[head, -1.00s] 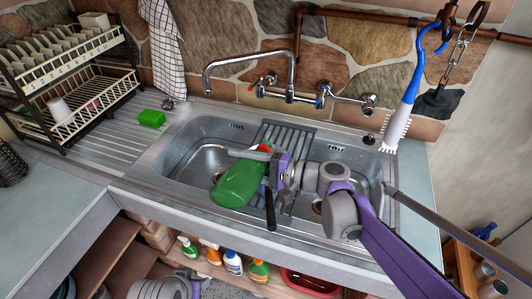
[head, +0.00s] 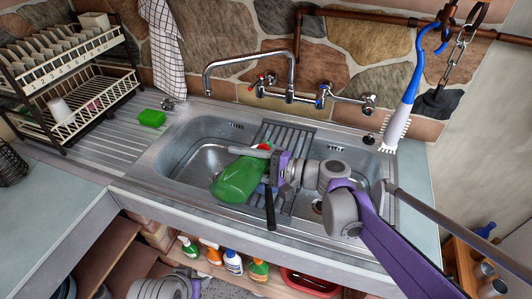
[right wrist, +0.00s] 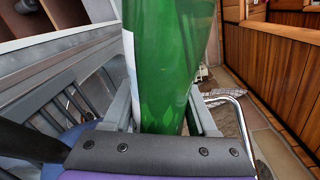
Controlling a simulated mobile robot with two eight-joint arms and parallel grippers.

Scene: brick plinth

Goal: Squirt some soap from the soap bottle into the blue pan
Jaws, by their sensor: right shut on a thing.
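The green soap bottle (head: 237,181) is tilted over the sink, its wide end toward the lower left and its red cap (head: 266,147) toward the upper right. My right gripper (head: 257,161) is shut on it. In the right wrist view the bottle (right wrist: 168,60) stands between both fingers. A dark handle (head: 270,208) sticks out over the sink's front edge below the gripper. I cannot make out a blue pan; the bottle and gripper cover that part of the sink.
The steel sink (head: 175,150) has a ribbed rack (head: 285,132) across its middle. The tap (head: 250,60) arches above. A green sponge (head: 151,118) lies on the drainboard. A dish rack (head: 75,75) stands left, and a brush (head: 398,125) hangs right. Several bottles stand on the shelf below.

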